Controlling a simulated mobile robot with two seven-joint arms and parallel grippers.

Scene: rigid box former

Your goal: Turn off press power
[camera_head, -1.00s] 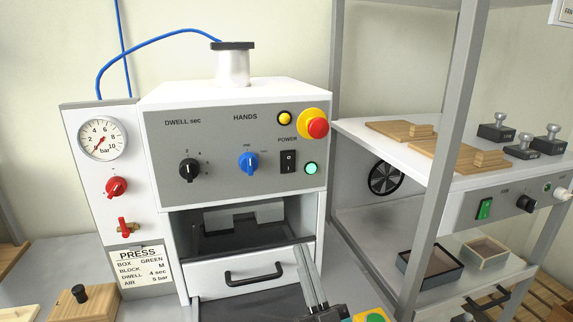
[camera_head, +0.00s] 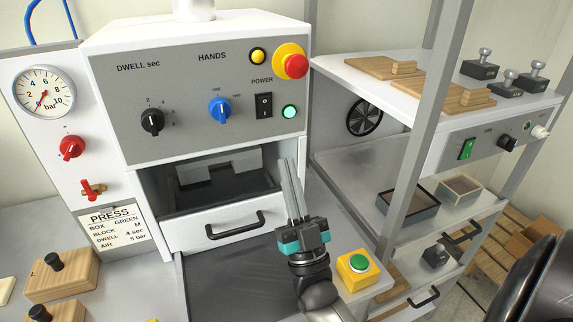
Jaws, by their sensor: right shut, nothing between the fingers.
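The press (camera_head: 190,70) stands in front of me with a grey control panel. Its black power rocker switch (camera_head: 264,105) sits under the POWER label, and a green lamp (camera_head: 290,112) glows beside it. A red emergency button on a yellow base (camera_head: 292,63) is above the lamp. My right gripper (camera_head: 289,165) is shut and empty, with its fingers pointing up in front of the press's right side, below the switch and apart from it. My left gripper is not in view.
A drawer with a black handle (camera_head: 235,225) is below the press opening. A green button on a yellow box (camera_head: 357,268) stands right of my right gripper. A grey shelf frame (camera_head: 415,150) is on the right. Wooden blocks (camera_head: 62,275) lie at lower left.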

